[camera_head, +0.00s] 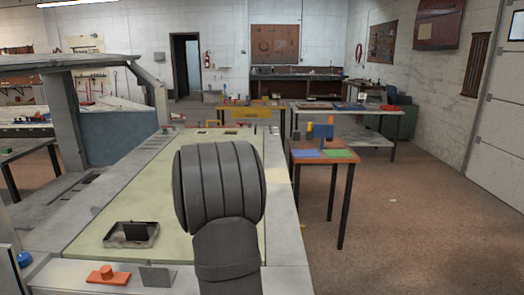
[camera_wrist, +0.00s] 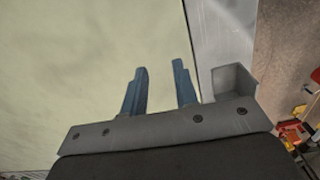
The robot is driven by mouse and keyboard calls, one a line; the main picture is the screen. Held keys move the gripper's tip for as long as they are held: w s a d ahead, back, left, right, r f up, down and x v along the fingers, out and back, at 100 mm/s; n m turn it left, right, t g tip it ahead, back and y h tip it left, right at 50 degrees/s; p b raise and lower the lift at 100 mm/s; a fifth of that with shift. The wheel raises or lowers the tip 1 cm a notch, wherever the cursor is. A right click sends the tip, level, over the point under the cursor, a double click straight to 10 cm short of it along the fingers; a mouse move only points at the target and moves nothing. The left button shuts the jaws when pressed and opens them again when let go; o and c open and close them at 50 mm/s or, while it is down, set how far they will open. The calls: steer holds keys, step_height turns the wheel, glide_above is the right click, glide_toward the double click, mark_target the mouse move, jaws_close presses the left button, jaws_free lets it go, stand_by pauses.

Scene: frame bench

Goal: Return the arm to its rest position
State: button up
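My gripper (camera_wrist: 160,66) shows in the wrist view as two blue fingers standing apart on a grey bar. Nothing is between them. Behind them is the plain pale green bench top, with its grey border at the right. In the head view my dark grey ribbed arm rises over the middle of the bench (camera_head: 110,208) and hides the gripper and part of the bench top. The task names no other object.
A shallow tray (camera_head: 151,240) with a dark piece, an orange-red part (camera_head: 108,277) and a grey plate (camera_head: 157,277) are at the near left. A grey frame (camera_head: 67,125) stands left. A small orange-topped table (camera_head: 342,167) stands right, with brown floor beyond.

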steer(key=a+f, duration=0.1)
steer(key=a, duration=0.1)
steer(key=a+f, duration=0.1)
steer(key=w+a+f, duration=0.1)
steer(key=a, duration=0.1)
steer(key=shift+a+f, duration=0.3)
steer(key=shift+a, duration=0.05)
step_height(320, 180, down, 2)
steer(key=shift+a, duration=0.15)
steer(key=shift+f, duration=0.6)
